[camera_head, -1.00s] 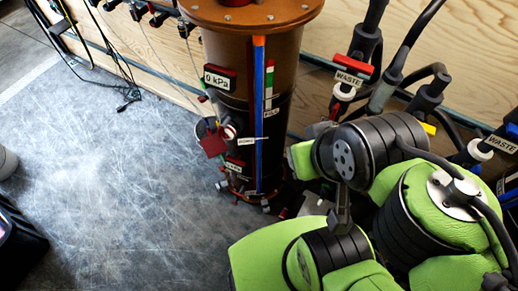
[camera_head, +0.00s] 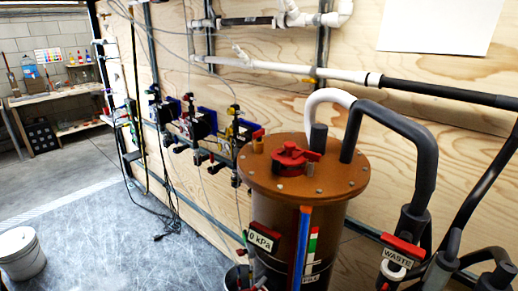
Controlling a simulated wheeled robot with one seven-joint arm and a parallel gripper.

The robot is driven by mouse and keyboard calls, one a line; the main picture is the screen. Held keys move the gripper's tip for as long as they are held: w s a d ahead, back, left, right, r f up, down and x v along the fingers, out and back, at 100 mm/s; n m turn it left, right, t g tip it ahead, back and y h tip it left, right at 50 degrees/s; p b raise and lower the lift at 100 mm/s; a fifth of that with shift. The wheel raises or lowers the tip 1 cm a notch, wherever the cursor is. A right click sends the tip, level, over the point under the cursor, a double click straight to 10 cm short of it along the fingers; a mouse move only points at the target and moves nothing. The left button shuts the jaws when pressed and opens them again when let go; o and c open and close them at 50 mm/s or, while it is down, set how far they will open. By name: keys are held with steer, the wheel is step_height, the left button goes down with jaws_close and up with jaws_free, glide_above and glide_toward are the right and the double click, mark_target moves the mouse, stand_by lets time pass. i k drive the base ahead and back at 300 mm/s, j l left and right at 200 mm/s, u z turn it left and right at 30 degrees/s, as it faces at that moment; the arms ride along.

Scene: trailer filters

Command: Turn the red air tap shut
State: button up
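A red star-shaped handle (camera_head: 290,158) sits on the lid (camera_head: 325,180) of a brown cylindrical vessel. A smaller red piece (camera_head: 258,134) is at the lid's back left edge. A row of regulator-like fittings (camera_head: 198,122) with blue, red and yellow parts hangs on the plywood wall to the left. I cannot tell which red part is the air tap. My gripper is not in view.
Grey and white hoses run from the lid to the right. A red WASTE handle (camera_head: 403,246) is at lower right. A white bucket (camera_head: 21,254) stands on the floor at left. Black cables (camera_head: 172,222) lie near the wall. The floor between is clear.

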mark_target(258, 135)
steer(key=j+z, duration=0.15)
steer(key=j, duration=1.25)
steer(key=i+j, duration=0.15)
steer(key=j, duration=0.15)
steer(key=i+j+z, duration=0.1)
steer(key=j, duration=0.2)
steer(key=i+j, duration=0.2)
steer(key=j, duration=0.15)
steer(key=i+j+z, duration=0.1)
steer(key=j, duration=0.2)
steer(key=i+j, duration=0.2)
steer(key=j+z, duration=0.05)
steer(key=j, duration=0.05)
